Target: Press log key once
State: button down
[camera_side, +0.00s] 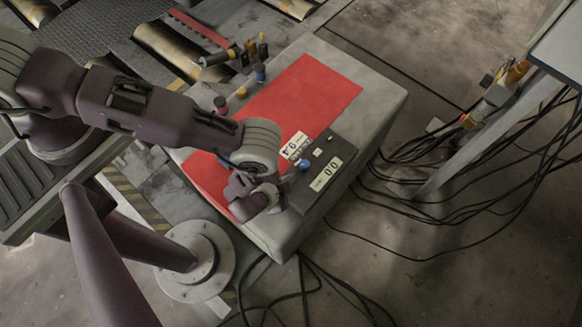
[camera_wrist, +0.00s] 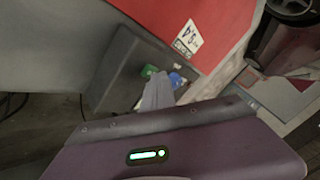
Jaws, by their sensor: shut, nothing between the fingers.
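A dark key panel (camera_side: 293,196) lies at the front right of the grey block's top. In the side view it carries a blue key (camera_side: 305,165), pale keys (camera_side: 318,152) and a white display (camera_side: 326,174) reading about 0.0. In the wrist view a green key (camera_wrist: 149,71) and a blue key (camera_wrist: 176,80) show close beyond the fingertips. I cannot read which is the log key. My gripper (camera_wrist: 158,77) is shut and empty, its tips over the panel beside these keys. I cannot tell whether they touch. In the side view my wrist hides part of the panel's near end.
A red mat (camera_side: 300,92) covers much of the grey block (camera_side: 374,120). A white label card (camera_side: 295,145) lies by the panel. Small coloured knobs (camera_side: 220,104) and tools (camera_side: 222,57) lie along the far left edge. Black cables (camera_side: 400,200) trail on the floor at right.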

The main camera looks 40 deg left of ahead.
jog(key=shift+r, duration=0.7)
jog(key=shift+r, duration=2.5)
